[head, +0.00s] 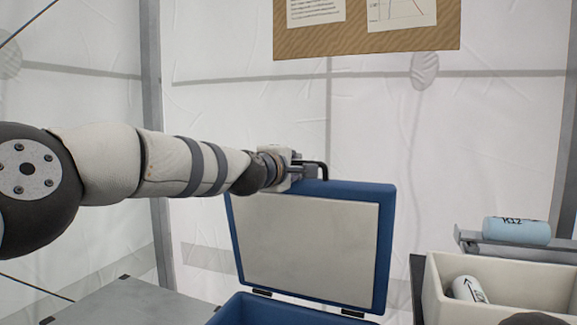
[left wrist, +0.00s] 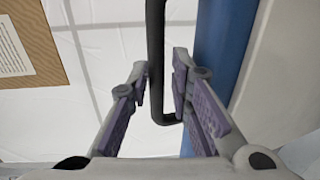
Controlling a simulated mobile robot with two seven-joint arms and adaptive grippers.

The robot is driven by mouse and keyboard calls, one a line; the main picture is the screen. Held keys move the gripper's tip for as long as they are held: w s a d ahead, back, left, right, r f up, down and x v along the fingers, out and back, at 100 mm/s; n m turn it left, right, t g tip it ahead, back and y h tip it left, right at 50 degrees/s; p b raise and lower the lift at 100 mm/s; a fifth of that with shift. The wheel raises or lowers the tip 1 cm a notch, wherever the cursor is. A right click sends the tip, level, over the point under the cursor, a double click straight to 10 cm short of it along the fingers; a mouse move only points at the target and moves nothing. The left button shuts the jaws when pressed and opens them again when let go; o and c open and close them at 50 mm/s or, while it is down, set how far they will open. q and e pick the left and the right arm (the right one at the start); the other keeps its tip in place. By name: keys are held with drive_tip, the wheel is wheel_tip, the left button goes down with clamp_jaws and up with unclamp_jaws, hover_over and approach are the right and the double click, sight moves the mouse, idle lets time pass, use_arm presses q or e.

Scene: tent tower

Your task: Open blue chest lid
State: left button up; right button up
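The blue chest (head: 262,309) stands at the bottom centre of the head view, mostly cut off by the lower edge. Its blue lid (head: 386,235) stands raised, nearly upright on its hinges, with the pale inner panel facing me. A black bar handle (head: 324,168) sits at the lid's top edge; it also shows in the left wrist view (left wrist: 155,60). My left gripper (head: 298,167) is at this handle. In the left wrist view, its fingers (left wrist: 160,82) are apart on either side of the bar, with a small gap visible. My right gripper is not seen.
A cream bin (head: 448,291) at the lower right holds a white canister (head: 468,290). A blue canister (head: 516,231) lies on a grey ledge behind it. A grey surface (head: 135,305) is at lower left. White tent walls and a cork board (head: 355,42) are behind.

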use_arm(q)
drive_tip(key=v, duration=1.1)
drive_tip(key=shift+s, duration=0.25)
drive_tip(key=shift+a, duration=0.1)
